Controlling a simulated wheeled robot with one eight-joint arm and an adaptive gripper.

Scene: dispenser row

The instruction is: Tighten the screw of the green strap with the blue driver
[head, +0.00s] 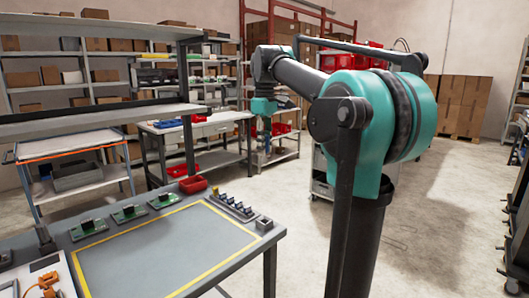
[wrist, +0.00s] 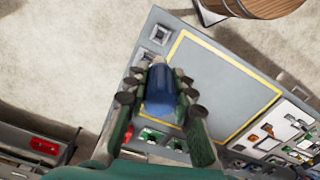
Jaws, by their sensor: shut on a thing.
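My gripper (wrist: 158,97) is shut on a blue thing with a faceted, block-like end (wrist: 160,85), which looks like the blue driver. Its tip is hidden. In the head view my gripper (head: 264,128) hangs at the end of the raised arm, beyond the bench's far edge, small and partly hidden. Several green pieces with dark parts lie along the bench's left side, at the front (head: 88,227), middle (head: 129,212) and back (head: 165,200). I cannot tell which is the green strap, and no screw can be made out.
The grey bench (head: 150,250) has a clear area inside a yellow outline. A white board with orange parts (head: 45,280) lies at front left. A wooden barrel-like thing (wrist: 262,8) stands beyond the bench.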

